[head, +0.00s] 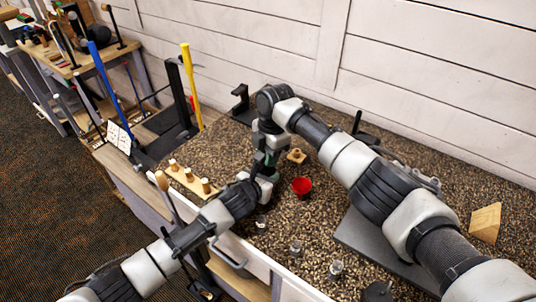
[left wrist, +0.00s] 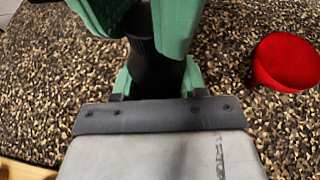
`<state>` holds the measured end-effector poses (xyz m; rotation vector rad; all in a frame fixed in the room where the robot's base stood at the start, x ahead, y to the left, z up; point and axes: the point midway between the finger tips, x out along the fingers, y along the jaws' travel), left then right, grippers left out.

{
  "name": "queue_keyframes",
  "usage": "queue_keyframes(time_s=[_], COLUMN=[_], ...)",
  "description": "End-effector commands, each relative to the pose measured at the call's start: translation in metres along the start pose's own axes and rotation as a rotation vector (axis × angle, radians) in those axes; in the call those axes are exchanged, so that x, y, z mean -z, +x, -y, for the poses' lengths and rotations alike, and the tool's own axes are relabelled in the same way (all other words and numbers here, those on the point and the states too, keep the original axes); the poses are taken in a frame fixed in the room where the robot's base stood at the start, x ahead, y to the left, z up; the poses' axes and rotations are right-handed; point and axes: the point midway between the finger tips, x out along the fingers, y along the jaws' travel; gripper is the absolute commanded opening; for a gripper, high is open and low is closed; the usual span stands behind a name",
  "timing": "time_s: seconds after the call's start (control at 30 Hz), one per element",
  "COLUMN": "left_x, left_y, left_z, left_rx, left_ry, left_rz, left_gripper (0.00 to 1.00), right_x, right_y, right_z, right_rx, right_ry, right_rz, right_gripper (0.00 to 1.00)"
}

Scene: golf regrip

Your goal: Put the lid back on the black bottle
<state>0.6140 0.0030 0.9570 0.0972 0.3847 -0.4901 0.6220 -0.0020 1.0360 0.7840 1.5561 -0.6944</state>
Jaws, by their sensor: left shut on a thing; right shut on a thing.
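The black bottle (left wrist: 158,78) stands between the green fingers of my left gripper (left wrist: 157,80), which is shut on it, in the left wrist view. Above it, the green fingers of my right gripper (left wrist: 138,22) close from both sides around a dark piece at the bottle's top. That piece looks like the lid, but I cannot tell whether it touches the bottle or sits on it. In the head view my left gripper (head: 266,174) and right gripper (head: 268,152) meet above the counter; the bottle is mostly hidden there.
Clear glasses (head: 336,267) stand near the front edge. A wooden rack with pegs (head: 190,179) lies left, a wooden wedge (head: 485,223) far right. A dark grey mat (head: 365,240) lies under my right arm.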

Motion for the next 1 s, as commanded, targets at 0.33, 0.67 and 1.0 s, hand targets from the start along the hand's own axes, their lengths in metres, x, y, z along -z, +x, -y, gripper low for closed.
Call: queue_keyframes(time_s=[0.33, 0.67, 1.0], left_x=[0.001, 0.001, 0.001], left_y=[0.0, 0.0, 0.0], left_z=[0.0, 0.0, 0.0], left_rx=[0.0, 0.0, 0.0], left_ry=[0.0, 0.0, 0.0], left_rz=[-0.001, -0.001, -0.001], left_gripper=[0.0, 0.0, 0.0], right_x=[0.0, 0.003, 0.005], right_y=[0.0, -0.023, -0.045], right_z=[0.0, -0.001, 0.0], right_rx=[0.0, -0.004, -0.001], right_ry=[-0.003, -0.004, -0.003], right_rz=[0.0, 0.0, 0.001], right_gripper=[0.5, 0.5, 0.5])
